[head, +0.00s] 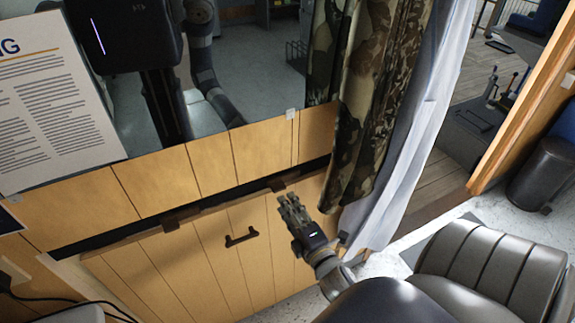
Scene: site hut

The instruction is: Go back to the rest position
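My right gripper (289,207) is in the lower middle of the head view, in front of the wooden panelling and left of the curtain's lower end. Its dark fingers point up and to the left and nothing shows between them. They are small and seen at an angle, so I cannot tell whether they are open or shut. My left gripper is not in view.
A wood-panelled front (200,262) with a dark handle (241,237) stands before me. A mirror-like pane (262,85) is above it. A camouflage curtain (377,85) and white cloth (420,120) hang beside it. A grey padded seat (490,268) is lower right, near a doorway.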

